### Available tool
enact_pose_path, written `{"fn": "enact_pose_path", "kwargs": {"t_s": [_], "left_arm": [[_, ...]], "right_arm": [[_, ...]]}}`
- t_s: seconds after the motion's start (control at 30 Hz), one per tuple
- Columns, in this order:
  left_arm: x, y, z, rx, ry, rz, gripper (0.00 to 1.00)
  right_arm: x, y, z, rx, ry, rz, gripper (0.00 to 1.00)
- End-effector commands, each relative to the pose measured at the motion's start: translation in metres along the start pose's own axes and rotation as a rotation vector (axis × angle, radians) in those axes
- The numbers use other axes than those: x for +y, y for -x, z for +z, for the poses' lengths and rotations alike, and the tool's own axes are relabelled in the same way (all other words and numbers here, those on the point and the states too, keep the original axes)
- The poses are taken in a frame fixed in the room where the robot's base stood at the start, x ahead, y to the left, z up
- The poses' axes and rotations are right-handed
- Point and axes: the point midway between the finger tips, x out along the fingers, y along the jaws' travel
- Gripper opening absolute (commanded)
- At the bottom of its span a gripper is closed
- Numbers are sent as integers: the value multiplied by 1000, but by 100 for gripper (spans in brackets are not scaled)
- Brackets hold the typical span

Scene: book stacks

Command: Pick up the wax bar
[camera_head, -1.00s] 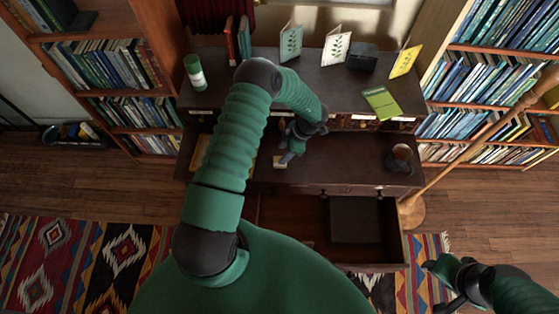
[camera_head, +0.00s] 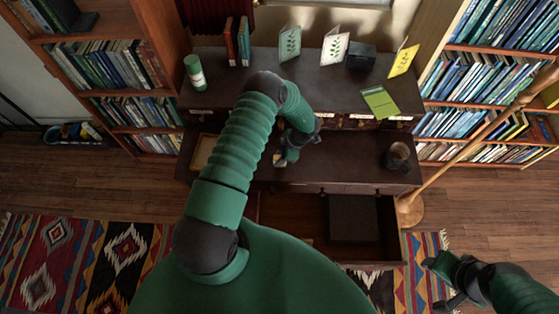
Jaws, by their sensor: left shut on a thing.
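The wax bar (camera_head: 279,161) is a small pale piece at the desk's writing surface, mostly hidden by my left gripper (camera_head: 284,157). My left gripper points down at it and is shut on it, low over the dark desk (camera_head: 350,165). I cannot tell whether the bar touches the surface. My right gripper (camera_head: 439,284) is at the lower right, away from the desk and over the floor. Its fingers look spread apart, with nothing between them.
An open drawer (camera_head: 375,258) with a dark box (camera_head: 353,218) juts out below. A mug (camera_head: 397,156) stands at the desk's right. A green booklet (camera_head: 380,102), cards and a green can (camera_head: 194,73) are on the upper shelf. A wooden pole (camera_head: 465,150) stands at right.

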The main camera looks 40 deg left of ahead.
Motion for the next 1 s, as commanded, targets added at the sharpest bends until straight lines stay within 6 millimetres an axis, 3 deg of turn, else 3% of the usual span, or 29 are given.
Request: {"fn": "enact_pose_path", "kwargs": {"t_s": [0.33,0.7,0.8,1.0], "left_arm": [[1,4,-2,-1,1,1,0],[1,77,-33,-1,3,2,0],[1,89,-37,-1,1,1,0],[0,93,-39,0,0,-1,0]], "right_arm": [[0,-1,0,0,0,0,49],[0,-8,2,0,0,0,49],[0,-9,2,0,0,0,49],[0,-8,2,0,0,0,49]]}}
